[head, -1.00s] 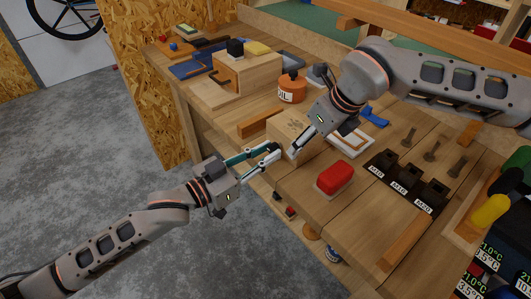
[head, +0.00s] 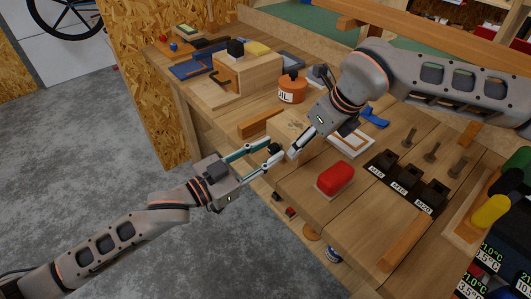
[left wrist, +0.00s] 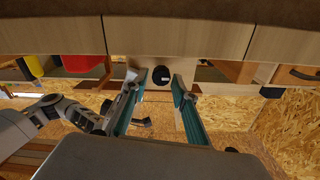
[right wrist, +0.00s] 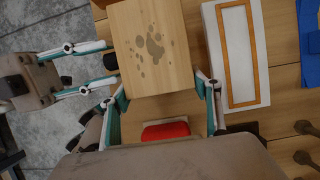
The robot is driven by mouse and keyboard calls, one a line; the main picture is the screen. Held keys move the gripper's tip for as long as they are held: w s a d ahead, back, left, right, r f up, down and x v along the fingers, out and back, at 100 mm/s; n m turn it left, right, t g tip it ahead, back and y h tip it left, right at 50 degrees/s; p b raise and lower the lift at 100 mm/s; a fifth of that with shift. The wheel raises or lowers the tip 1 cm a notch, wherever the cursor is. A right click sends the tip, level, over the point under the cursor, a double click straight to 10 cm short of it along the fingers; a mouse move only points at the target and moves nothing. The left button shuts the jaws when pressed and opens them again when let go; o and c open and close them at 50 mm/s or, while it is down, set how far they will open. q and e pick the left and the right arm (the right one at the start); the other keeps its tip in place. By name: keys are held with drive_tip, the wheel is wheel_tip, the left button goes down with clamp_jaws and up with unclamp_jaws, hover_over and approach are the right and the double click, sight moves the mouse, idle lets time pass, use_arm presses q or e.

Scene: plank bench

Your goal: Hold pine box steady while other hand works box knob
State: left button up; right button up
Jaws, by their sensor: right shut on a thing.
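The pine box (head: 290,124), with dark paw-like marks on its top, sits near the bench's front edge. In the right wrist view the box (right wrist: 150,50) lies between the fingers of my right gripper (right wrist: 162,94), which is shut on its sides. The round black box knob (left wrist: 160,75) is on the box's front face and shows in the head view (head: 276,148). My left gripper (left wrist: 157,84) is open, with one finger on each side of the knob. The fingertips look close to the box face; I cannot tell whether they touch the knob.
A red block (head: 337,177) on a pale base lies right of the box. A tan-framed white panel (head: 351,142), an orange tin (head: 292,90) and dark labelled holders (head: 402,180) are nearby. A larger wooden box (head: 248,75) stands behind. Open floor lies left of the bench.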

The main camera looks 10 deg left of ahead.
use_arm(q)
drive_tip(key=shift+f, duration=0.3)
use_arm(e)
drive_tip(key=shift+s+d+f, duration=0.1)
drive_tip(key=shift+s+f, duration=0.1)
drive_tip(key=shift+f, duration=0.25)
use_arm(q)
drive_tip(key=shift+s+a, duration=0.1)
drive_tip(key=shift+a, duration=0.1)
drive_tip(key=v, duration=1.1)
drive_tip(key=shift+s+a, duration=0.2)
drive_tip(key=shift+s, duration=0.05)
drive_tip(key=shift+r, duration=0.1)
use_arm(e)
drive_tip(key=o, duration=1.3)
drive_tip(key=shift+o, duration=0.4)
drive_tip(key=shift+w+r, duration=0.1)
drive_tip(key=shift+w, duration=0.05)
drive_tip(key=shift+r, duration=0.2)
